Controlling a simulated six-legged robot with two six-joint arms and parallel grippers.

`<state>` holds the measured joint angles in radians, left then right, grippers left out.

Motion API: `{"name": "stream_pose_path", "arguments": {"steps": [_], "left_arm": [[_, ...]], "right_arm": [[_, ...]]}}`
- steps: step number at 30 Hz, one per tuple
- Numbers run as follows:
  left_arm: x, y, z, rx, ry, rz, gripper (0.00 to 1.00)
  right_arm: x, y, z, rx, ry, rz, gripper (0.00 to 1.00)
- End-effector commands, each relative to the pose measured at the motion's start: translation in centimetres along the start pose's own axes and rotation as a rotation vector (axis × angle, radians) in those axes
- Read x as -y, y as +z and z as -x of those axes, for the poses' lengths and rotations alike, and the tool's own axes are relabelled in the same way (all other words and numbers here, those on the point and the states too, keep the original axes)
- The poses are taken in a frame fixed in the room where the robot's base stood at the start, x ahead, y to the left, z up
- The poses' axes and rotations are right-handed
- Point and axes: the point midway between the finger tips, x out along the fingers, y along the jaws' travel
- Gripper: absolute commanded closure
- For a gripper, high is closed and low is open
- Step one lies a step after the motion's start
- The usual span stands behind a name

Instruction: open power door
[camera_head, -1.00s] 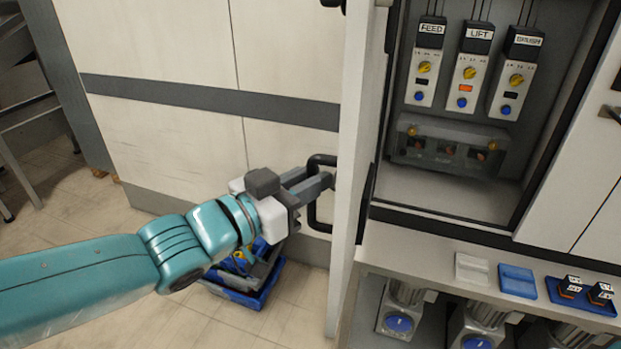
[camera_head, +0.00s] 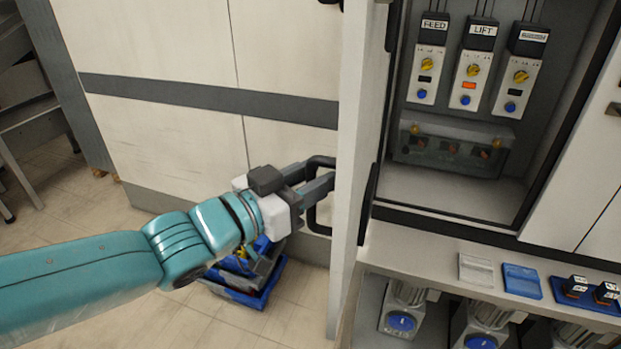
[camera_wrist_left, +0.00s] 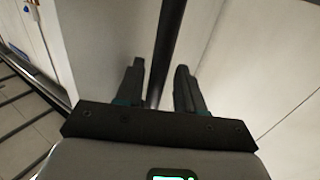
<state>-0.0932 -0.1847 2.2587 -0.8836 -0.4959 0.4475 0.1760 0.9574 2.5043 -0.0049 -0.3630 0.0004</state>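The power door (camera_head: 351,170) is a pale panel seen nearly edge-on. It stands swung out from the left side of the cabinet, whose inside (camera_head: 460,190) is exposed. A black bar handle (camera_head: 312,219) is on the door's left face. My left gripper (camera_head: 318,180) is at the handle, its fingers apart. In the left wrist view the fingers (camera_wrist_left: 160,90) stand on both sides of the dark handle bar (camera_wrist_left: 168,45), with gaps between. The fingers hide part of the handle in the head view. My right gripper is not in view.
Inside the cabinet are the FEED (camera_head: 427,70), LIFT (camera_head: 474,75) and a third switch unit, above a clear-covered box (camera_head: 455,147). A blue crate (camera_head: 245,285) sits on the floor below my left arm. A ledge (camera_head: 440,245) holds small blocks at lower right.

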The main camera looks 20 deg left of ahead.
Motion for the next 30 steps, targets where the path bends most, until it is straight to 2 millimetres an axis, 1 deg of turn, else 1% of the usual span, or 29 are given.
{"name": "stream_pose_path", "arguments": {"steps": [9,11,13,17,24,27,30], "left_arm": [[0.1,0.1,0.2,0.003,0.001,-0.003,0.62],[0.1,0.1,0.5,0.003,0.0,-0.004,0.62],[0.1,0.0,1.2,0.002,-0.001,-0.003,0.62],[0.3,-0.2,3.9,0.001,-0.006,-0.005,0.62],[0.4,-0.1,10.3,0.004,-0.011,-0.005,0.62],[0.4,0.0,12.4,0.002,-0.011,-0.002,0.62],[0.3,0.1,14.0,0.006,-0.008,-0.001,0.62]], "right_arm": [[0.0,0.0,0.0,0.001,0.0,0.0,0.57],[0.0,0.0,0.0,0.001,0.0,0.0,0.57],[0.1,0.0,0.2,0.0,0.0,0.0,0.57],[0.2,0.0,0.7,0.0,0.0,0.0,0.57],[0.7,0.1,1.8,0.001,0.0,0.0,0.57],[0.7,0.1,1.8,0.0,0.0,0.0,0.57],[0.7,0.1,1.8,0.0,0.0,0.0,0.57]]}}
